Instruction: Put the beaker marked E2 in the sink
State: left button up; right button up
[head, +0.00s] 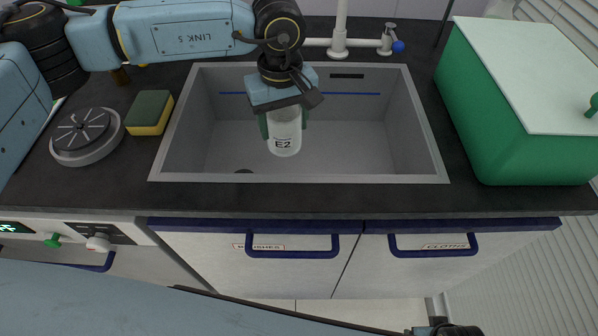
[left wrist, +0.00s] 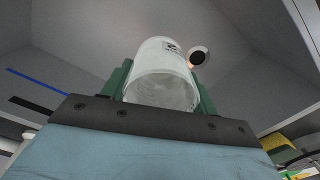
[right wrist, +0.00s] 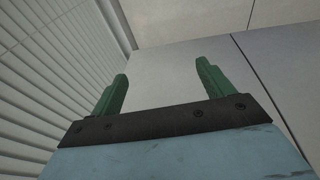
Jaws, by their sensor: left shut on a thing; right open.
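The clear beaker marked E2 (head: 284,138) is held upright over the grey sink (head: 340,150), within its rim in the head view. My left gripper (head: 285,120) is shut on the beaker from above, with a green finger on each side. In the left wrist view the beaker (left wrist: 163,75) sits between the green fingers, with part of its label showing. I cannot tell whether its base touches the sink floor. My right gripper (right wrist: 158,85) is open and empty, facing a pale cabinet front in the right wrist view.
A tap (head: 339,40) stands behind the sink. A yellow and green sponge (head: 149,112) and a round grey device (head: 86,136) lie left of it. A large green box with a pale lid (head: 510,120) stands right of it. The sink's right part is empty.

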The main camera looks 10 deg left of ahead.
aim_at(285, 156)
pick_arm(q)
jog(key=shift+f, duration=0.4)
notch_tip(285, 156, down, 5)
jog(key=shift+w+a+f+b, duration=0.1)
jog(key=shift+f+b, duration=0.1)
jog(key=shift+b, duration=0.5)
notch_tip(285, 156, down, 4)
jog(key=shift+b, duration=0.5)
jog(key=shift+f, duration=0.1)
pick_arm(e)
jog(key=w+a+r, duration=0.2)
jog(key=a+r, duration=0.1)
jog(key=r, duration=0.2)
jog(key=shift+r+t, duration=0.3)
jog(key=shift+r, duration=0.05)
pick_arm(q)
jog(key=shift+f, duration=0.15)
jog(key=o, duration=1)
pick_arm(e)
jog(key=shift+a+r, duration=0.15)
jog(key=shift+r, duration=0.2)
